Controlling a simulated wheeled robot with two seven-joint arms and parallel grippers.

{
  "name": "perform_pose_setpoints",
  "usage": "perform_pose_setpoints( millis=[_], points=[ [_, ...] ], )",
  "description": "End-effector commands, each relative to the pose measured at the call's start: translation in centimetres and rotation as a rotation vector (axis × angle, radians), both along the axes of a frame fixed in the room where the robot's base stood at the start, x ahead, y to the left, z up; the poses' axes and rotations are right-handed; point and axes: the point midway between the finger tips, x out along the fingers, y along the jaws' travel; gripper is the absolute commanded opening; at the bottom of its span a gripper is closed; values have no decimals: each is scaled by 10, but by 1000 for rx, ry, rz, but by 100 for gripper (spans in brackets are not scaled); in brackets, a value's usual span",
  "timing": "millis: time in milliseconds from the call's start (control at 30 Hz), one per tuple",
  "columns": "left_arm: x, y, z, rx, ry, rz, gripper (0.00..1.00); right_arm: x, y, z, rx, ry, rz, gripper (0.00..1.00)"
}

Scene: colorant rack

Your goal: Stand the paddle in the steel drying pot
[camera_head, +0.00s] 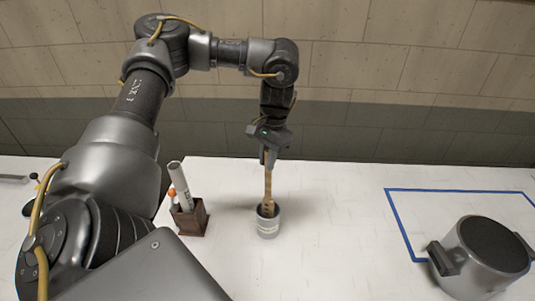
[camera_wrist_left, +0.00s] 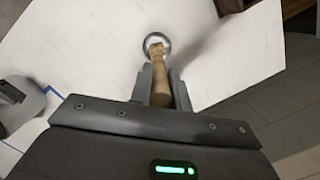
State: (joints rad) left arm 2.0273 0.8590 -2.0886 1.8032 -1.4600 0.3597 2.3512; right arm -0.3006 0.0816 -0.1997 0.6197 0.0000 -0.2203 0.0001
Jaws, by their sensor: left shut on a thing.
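The wooden paddle (camera_head: 268,188) is held nearly upright in my left gripper (camera_head: 269,160), which is shut on its upper part. The small grey steel drying pot (camera_head: 268,228) stands on the white table right below. The paddle's lower end overlaps the pot's dark mouth and appears inside the rim; how deep it reaches is hidden. In the left wrist view the paddle (camera_wrist_left: 159,80) runs from between the fingers (camera_wrist_left: 163,85) to the round pot rim (camera_wrist_left: 146,43). My right gripper is not in view.
A brown box (camera_head: 190,218) holding a white tube (camera_head: 181,187) and an orange-tipped item stands left of the pot. A large dark-topped pot with side handles (camera_head: 482,255) stands at right, by a blue outline (camera_head: 400,222). The table between is clear.

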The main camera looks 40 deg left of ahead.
Motion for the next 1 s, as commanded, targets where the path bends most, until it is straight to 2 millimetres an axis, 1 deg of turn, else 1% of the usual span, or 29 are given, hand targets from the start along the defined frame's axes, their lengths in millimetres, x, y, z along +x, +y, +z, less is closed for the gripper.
perform_pose_setpoints(
  millis=[33, 500, 700, 1000],
  points=[
    [0, 0, -7, -1, 0, 0, 0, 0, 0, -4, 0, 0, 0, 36],
    [0, 0, -44, 0, -1, 1, 0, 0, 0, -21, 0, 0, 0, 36],
    [0, 0, -52, 0, -1, 1, 0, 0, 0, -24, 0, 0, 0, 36],
    [0, 0, -55, 0, -2, 1, 0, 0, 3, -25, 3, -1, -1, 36]
  ],
)
